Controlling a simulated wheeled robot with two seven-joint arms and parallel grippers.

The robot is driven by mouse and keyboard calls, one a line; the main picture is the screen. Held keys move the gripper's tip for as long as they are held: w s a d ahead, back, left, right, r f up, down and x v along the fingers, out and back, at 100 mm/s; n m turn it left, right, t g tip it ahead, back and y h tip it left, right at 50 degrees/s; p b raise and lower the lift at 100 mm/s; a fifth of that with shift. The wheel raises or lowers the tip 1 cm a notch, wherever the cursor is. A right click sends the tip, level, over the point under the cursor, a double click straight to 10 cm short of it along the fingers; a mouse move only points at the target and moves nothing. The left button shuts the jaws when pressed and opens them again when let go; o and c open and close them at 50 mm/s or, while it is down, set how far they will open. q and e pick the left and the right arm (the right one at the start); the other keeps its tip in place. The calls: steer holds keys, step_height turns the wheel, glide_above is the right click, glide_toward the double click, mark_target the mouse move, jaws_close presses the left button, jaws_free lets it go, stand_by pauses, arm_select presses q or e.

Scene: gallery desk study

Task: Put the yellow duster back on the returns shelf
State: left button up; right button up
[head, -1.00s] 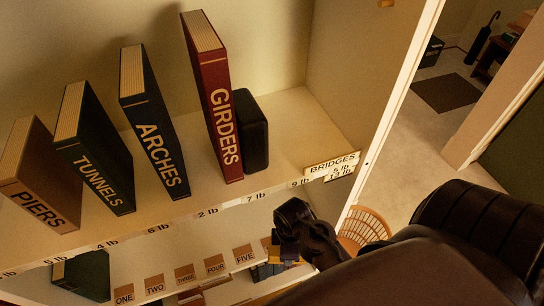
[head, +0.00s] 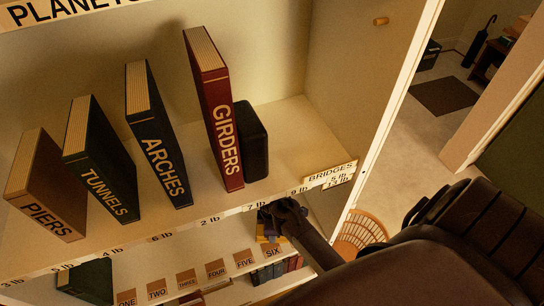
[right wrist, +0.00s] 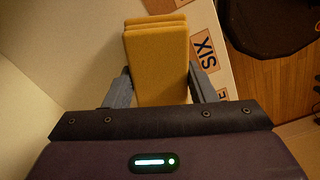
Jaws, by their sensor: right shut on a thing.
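The yellow duster (right wrist: 158,62) is a thick, folded-looking yellow block in the right wrist view. My right gripper (right wrist: 160,84) is shut on it, with one grey finger on each side. In the head view the right gripper (head: 268,222) reaches under the bookshelf board, close to the SIX label (head: 273,252), and only a little of the duster (head: 262,238) shows below it. I cannot tell whether the duster touches the lower shelf (head: 235,291). No returns label is readable. My left gripper is not in view.
The upper shelf (head: 285,150) holds PIERS (head: 45,190), TUNNELS (head: 100,165), ARCHES (head: 157,140), GIRDERS (head: 213,110) and a black block (head: 252,142). Its front edge lies just above my gripper. Small books (head: 275,270) stand below. A wicker basket (head: 360,230) stands right of the upright.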

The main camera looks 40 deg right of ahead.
steer(key=shift+w+f, duration=0.25)
steer(key=o, duration=1.2)
steer(key=shift+o, duration=0.2)
step_height(320, 180, up, 8)
steer(key=shift+f, duration=0.25)
steer(key=shift+s+f, duration=0.1)
steer(key=shift+s, duration=0.1)
